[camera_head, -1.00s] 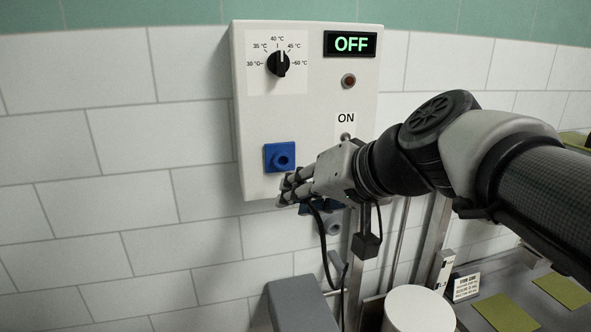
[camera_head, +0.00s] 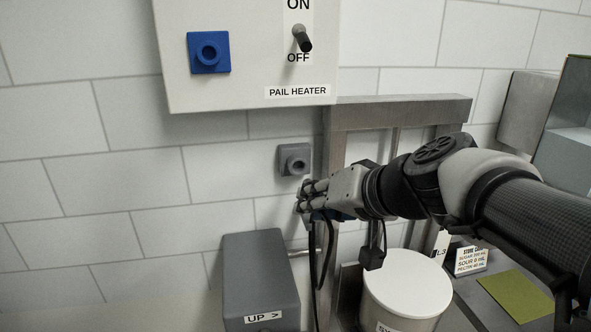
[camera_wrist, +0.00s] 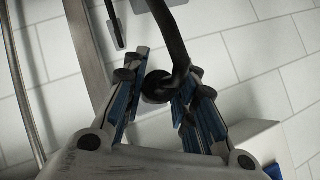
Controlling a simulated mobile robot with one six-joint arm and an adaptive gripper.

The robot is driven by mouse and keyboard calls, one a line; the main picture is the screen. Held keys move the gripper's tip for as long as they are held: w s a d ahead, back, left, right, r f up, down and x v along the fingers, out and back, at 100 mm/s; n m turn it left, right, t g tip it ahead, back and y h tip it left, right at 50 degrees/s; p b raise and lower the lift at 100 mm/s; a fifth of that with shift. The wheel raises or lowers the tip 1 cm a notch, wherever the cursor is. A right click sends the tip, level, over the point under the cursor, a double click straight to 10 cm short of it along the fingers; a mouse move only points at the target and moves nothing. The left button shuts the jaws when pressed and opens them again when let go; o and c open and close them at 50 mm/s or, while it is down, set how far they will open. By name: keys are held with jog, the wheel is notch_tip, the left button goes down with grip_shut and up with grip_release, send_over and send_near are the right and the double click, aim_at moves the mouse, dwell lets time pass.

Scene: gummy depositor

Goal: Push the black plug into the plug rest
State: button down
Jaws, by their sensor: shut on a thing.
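My gripper (camera_head: 305,198) is shut on the black plug (camera_wrist: 157,85), which shows between the blue-padded fingers in the wrist view, with its black cable running up from it. In the head view the fingers mostly hide the plug, and the cable (camera_head: 319,255) hangs below them. The plug rest (camera_head: 294,160), a grey square block with a round socket, is on the tiled wall just above the fingertips. The plug is apart from the rest's socket; its exact distance from the wall cannot be told.
The pail heater panel (camera_head: 245,92) hangs above, with a blue socket (camera_head: 209,52) and a toggle switch (camera_head: 302,40). A grey box marked UP (camera_head: 261,275) stands below left. A white-lidded pail (camera_head: 408,283) is under my arm. Metal framing (camera_head: 400,112) stands right of the rest.

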aim_at(305, 182)
dwell(0.3)
jog(key=shift+f+b, duration=0.15)
jog(key=shift+b, duration=0.15)
jog(key=shift+w+a, duration=0.2)
jog(key=shift+w, duration=0.8)
jog(key=shift+w+a, duration=0.25)
jog(key=shift+w, duration=0.75)
jog(key=shift+w+a, duration=0.2)
jog(key=shift+w, duration=0.8)
jog(key=shift+w, duration=0.15)
jog(key=shift+w+a, duration=0.2)
jog(key=shift+w, duration=0.7)
jog(key=c, duration=1.2)
grip_release()
jog(key=shift+s, duration=0.1)
